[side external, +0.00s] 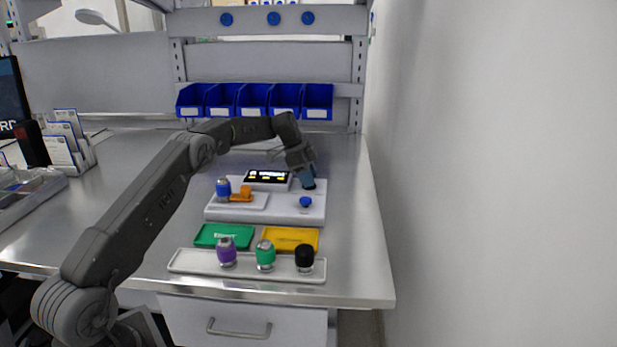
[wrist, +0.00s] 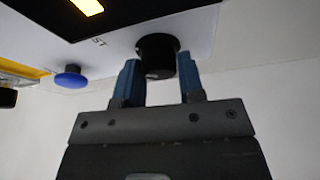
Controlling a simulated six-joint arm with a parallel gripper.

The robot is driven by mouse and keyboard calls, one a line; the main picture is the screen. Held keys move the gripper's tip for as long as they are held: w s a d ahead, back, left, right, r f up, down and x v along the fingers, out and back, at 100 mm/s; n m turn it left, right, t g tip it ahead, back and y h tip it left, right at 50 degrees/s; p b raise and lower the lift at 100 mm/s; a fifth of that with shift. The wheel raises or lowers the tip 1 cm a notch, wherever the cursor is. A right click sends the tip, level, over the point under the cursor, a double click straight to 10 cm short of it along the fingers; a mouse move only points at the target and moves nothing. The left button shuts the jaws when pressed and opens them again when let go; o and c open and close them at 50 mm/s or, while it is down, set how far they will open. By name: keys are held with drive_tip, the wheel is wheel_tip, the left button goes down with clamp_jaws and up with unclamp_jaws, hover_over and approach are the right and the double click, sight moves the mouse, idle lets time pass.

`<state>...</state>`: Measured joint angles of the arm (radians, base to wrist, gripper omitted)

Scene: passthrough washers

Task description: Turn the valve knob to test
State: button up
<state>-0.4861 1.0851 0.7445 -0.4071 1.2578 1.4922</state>
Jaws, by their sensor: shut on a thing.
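The valve knob (wrist: 157,45) is a round black knob on the white panel, partly hidden by my fingers. My gripper (wrist: 158,66) has its two blue fingers on either side of the knob and is shut on it. In the side external view my gripper (side external: 307,176) is at the right back of the white panel (side external: 270,215), and the knob is mostly hidden there. Printed letters "ST" show beside the knob in the wrist view; the rest of the label is cut off. The knob's pointer direction cannot be made out.
A blue button (side external: 305,202) is in front of my gripper. A dark display (side external: 267,178) and a small tray with a blue-topped washer (side external: 223,187) are to the left. Green (side external: 224,236) and yellow (side external: 290,239) trays and a row of capped parts lie nearer. Blue bins (side external: 254,100) stand behind.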

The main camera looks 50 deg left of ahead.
drive_tip(key=shift+m+g, duration=0.4)
drive_tip(key=shift+m, duration=0.7)
drive_tip(key=o, duration=0.9)
